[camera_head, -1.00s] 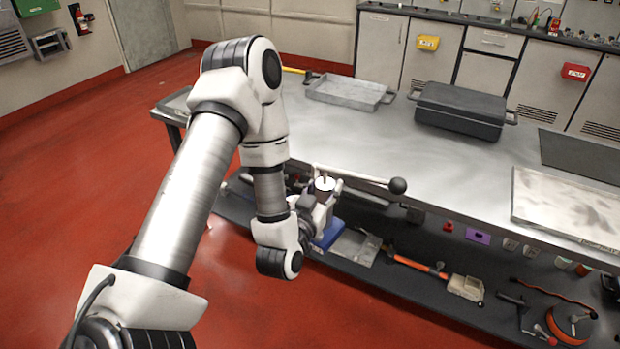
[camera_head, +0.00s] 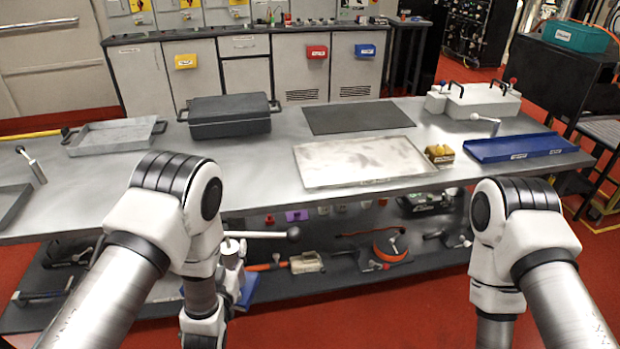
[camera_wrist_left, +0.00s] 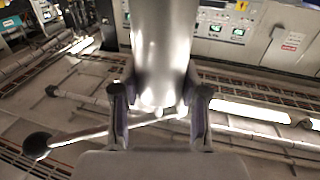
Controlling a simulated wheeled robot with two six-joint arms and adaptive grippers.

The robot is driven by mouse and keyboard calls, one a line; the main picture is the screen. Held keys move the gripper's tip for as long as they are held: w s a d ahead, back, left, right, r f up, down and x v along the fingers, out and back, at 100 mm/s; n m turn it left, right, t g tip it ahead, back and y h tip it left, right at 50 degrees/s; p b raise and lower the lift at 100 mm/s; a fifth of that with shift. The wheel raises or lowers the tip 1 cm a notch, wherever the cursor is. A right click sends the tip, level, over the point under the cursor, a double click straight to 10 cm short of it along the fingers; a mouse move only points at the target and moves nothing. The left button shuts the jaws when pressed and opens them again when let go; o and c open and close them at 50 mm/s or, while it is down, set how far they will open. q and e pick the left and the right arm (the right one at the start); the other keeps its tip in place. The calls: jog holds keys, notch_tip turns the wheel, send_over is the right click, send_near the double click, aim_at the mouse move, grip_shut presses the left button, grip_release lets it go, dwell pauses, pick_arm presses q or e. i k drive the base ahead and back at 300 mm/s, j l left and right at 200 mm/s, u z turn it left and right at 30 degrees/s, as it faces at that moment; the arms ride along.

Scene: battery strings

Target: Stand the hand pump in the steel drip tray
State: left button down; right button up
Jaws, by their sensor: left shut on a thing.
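My left gripper (camera_wrist_left: 159,95) is shut on the silver cylindrical body of the hand pump (camera_wrist_left: 160,50). In the head view the pump (camera_head: 232,250) hangs in front of the bench's near edge, with its lever and black ball pointing right. My left wrist partly hides the pump and gripper there. The likely steel drip tray (camera_head: 308,180), broad and shallow with a worn pale floor, lies on the bench top right of the pump, apart from it. No pump stands in it. My right arm shows at right, but its gripper is out of frame.
The bench (camera_head: 255,190) also holds a handled metal pan (camera_head: 110,138), a black lidded case (camera_head: 230,117), a dark mat (camera_head: 358,118), a small yellowish block (camera_head: 439,154) and a blue tray (camera_head: 520,148). A lower shelf carries tools and an orange reel (camera_head: 390,248).

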aim_at(356, 161)
jog(key=i+l, duration=0.1)
jog(key=l, duration=0.45)
jog(key=i+l, duration=0.1)
jog(key=l, duration=0.4)
jog(key=i+l, duration=0.1)
jog(key=l, duration=1)
jog(key=i+l, duration=0.15)
jog(key=l, duration=0.35)
jog(key=i+l, duration=0.1)
jog(key=l, duration=0.45)
jog(key=i+l, duration=0.1)
jog(key=l, duration=0.45)
